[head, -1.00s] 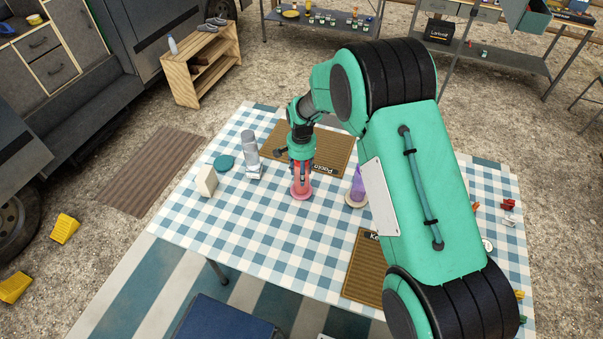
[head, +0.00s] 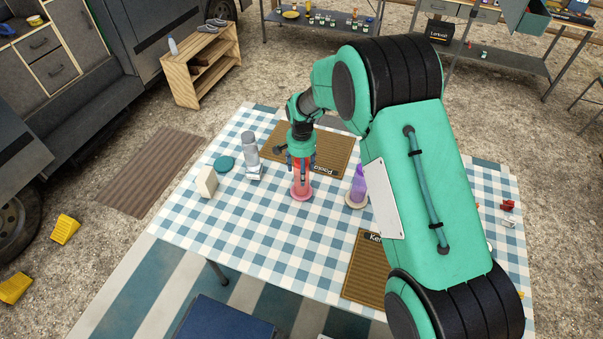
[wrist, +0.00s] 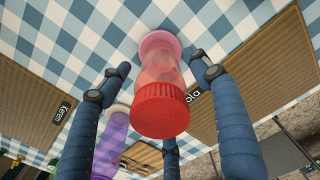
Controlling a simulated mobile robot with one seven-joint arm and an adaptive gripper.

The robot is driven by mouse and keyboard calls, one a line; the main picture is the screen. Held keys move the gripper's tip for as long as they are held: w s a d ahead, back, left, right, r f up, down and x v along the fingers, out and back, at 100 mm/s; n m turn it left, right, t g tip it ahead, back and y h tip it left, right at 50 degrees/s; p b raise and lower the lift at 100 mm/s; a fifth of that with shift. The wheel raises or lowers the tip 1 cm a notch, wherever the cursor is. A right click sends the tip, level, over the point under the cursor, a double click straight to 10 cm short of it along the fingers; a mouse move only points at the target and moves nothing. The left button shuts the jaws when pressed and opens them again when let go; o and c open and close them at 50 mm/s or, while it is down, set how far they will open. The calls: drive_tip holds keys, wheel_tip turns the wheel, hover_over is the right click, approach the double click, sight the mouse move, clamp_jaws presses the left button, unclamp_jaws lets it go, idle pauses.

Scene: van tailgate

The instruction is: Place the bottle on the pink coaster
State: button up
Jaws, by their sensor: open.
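A red, see-through bottle (head: 302,184) with a red cap stands upright on the pink coaster (head: 301,195) on the checked table. In the wrist view the bottle (wrist: 160,104) shows cap first, with the pink coaster (wrist: 158,41) under its far end. My gripper (head: 302,172) is above and around the upper part of the bottle. Its fingers are spread open, and in the wrist view gaps show between them and the bottle.
A purple bottle (head: 358,186) stands on a beige coaster (head: 356,203) to the right. A grey bottle (head: 251,148), a cream block (head: 207,181) and a teal coaster (head: 224,163) are to the left. Brown mats (head: 337,147) lie behind and at front right. Bare checked cloth lies in front.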

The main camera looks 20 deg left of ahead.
wheel_tip(320, 180, up, 10)
drive_tip(key=shift+p, duration=0.85)
drive_tip(key=shift+a, duration=0.15)
drive_tip(key=shift+w+d+r, duration=0.1)
drive_tip(key=shift+d+r, duration=0.25)
drive_tip(key=s+d+r+t, duration=0.1)
drive_tip(key=s+d+r, duration=0.3)
drive_tip(key=d+r, duration=0.9)
drive_tip(key=s+d+r+t, duration=0.1)
drive_tip(key=s+d+r, duration=0.4)
drive_tip(key=d+r, duration=0.9)
drive_tip(key=s+d+r+t, duration=0.2)
drive_tip(key=s+d+r, duration=0.4)
drive_tip(key=s+d, duration=0.9)
drive_tip(key=s, duration=0.3)
drive_tip(key=s+d+f+n+t, duration=0.1)
drive_tip(key=s+d, duration=0.3)
drive_tip(key=s, duration=0.4)
drive_tip(key=shift+s+d+t, duration=0.2)
drive_tip(key=shift+d+t, duration=0.1)
